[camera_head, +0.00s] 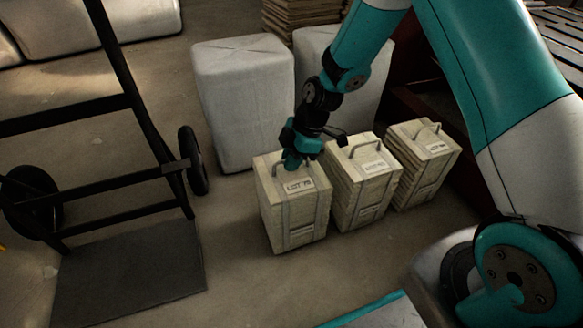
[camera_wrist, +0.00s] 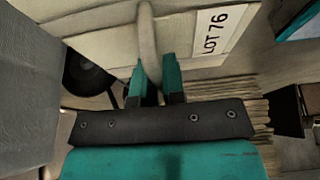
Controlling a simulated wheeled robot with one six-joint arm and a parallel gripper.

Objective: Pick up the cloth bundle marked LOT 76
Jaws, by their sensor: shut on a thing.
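The cloth bundle marked LOT 76 (camera_head: 290,220) is a cream, strapped block of folded cloth, the leftmost of three in a row in the head view. It looks upright on the floor. Its label (camera_wrist: 217,33) reads LOT 76 in the wrist view. My gripper (camera_head: 292,164) is at the top of this bundle. In the wrist view, my gripper's teal fingers (camera_wrist: 154,84) are shut on the bundle's grey loop handle (camera_wrist: 147,28), one on each side.
A second bundle (camera_head: 360,190) stands close on the right and a third (camera_head: 424,170) beyond it. Large pale wrapped bales (camera_head: 243,100) stand behind. A black hand truck (camera_head: 125,270) is on the left. Floor in front is clear.

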